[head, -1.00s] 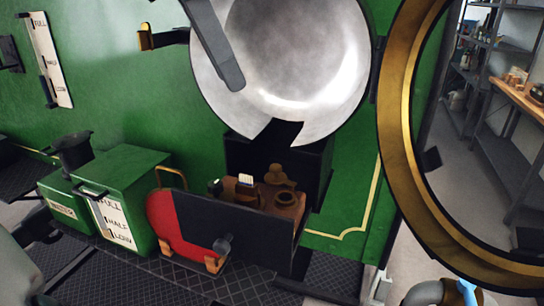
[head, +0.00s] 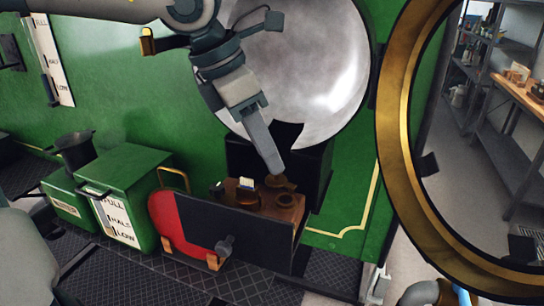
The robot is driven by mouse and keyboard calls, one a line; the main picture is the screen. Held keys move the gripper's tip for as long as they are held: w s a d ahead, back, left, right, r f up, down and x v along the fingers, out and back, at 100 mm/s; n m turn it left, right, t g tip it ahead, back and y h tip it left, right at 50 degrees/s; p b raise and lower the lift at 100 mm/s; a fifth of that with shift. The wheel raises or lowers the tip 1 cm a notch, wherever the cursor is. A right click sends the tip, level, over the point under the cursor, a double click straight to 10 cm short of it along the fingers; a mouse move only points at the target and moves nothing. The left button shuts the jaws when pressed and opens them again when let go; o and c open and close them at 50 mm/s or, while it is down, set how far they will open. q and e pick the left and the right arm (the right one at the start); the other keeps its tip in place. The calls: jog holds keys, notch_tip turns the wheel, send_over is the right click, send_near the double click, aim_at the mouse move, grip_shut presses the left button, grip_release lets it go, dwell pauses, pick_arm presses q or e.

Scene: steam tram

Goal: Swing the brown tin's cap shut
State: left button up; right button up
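The brown tin (head: 287,211) sits behind the dark front panel of a holder low on the green engine side. Its round neck (head: 285,200) shows on the top right. The brown cap (head: 277,182) stands up at the back of the neck, away from the opening. My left gripper (head: 275,168) reaches down from the upper left. Its fingers look like one bar, closed together with nothing between them. The fingertips overlap the cap's top in the head view; I cannot tell if they touch. My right gripper is not in view.
A black box (head: 322,170) stands behind the tin. A red disc (head: 172,220) is at the holder's left. A big silver dish (head: 330,60) hangs above and a brass ring (head: 395,100) rises at right. Green boxes (head: 130,170) stand to the left.

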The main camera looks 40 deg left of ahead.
pick_arm(q)
jog(key=shift+x, duration=1.05)
jog(key=shift+w+d+f, duration=0.1)
jog(key=shift+w+f, duration=0.05)
jog(key=shift+f, duration=0.3)
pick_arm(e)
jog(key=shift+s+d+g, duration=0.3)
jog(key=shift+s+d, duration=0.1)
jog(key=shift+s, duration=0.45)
pick_arm(q)
jog(key=shift+c, duration=0.6)
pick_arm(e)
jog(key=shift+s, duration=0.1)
pick_arm(q)
grip_shut()
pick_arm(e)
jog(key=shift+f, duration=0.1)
